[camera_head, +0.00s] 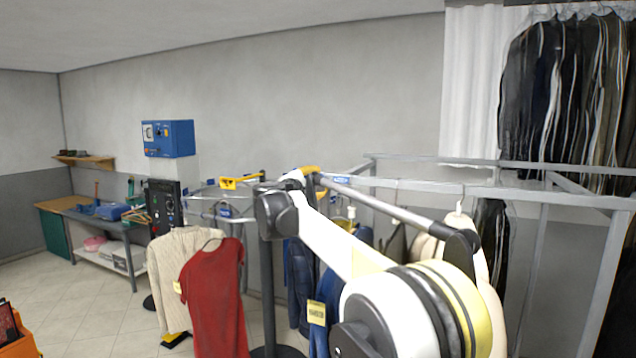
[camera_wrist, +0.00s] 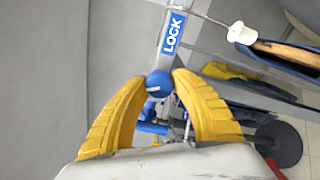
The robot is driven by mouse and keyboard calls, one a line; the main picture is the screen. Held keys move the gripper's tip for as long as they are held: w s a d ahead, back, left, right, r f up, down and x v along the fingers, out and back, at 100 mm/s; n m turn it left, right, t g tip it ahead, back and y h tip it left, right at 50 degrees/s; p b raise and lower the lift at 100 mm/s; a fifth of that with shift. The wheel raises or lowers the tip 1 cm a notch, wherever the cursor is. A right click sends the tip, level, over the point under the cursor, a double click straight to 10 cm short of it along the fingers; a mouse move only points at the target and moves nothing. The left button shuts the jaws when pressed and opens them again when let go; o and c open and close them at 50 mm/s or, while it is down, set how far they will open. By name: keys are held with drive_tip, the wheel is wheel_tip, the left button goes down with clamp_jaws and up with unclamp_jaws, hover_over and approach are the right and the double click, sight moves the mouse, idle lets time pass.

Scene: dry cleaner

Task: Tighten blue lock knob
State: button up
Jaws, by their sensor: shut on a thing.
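The blue lock knob (camera_wrist: 159,84) is a small round knob with a pale mark on its face, in the middle of the wrist view. My gripper (camera_wrist: 159,88) has two yellow curved fingers closed around it, one on each side. A blue label reading LOCK (camera_wrist: 173,33) is on the grey rail (camera_wrist: 182,8) just above the knob. In the head view my gripper (camera_head: 312,172) is at the rail, partly hidden by my arm, and the knob cannot be made out there. A blue label (camera_head: 341,180) sits on the rail beside it.
Garments hang close by: a red dress (camera_head: 214,295), a cream sweater (camera_head: 180,270) and dark blue clothes. A hanger (camera_wrist: 290,55) hangs right of the knob in the wrist view. A blue wall box (camera_head: 168,138) and a work table (camera_head: 70,210) stand at left. Open floor lies before the table.

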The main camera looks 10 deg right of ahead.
drive_tip(key=m, duration=0.5)
drive_tip(key=shift+m, duration=0.3)
idle(0.4)
drive_tip(key=o, duration=1.2)
drive_tip(key=v, duration=1.2)
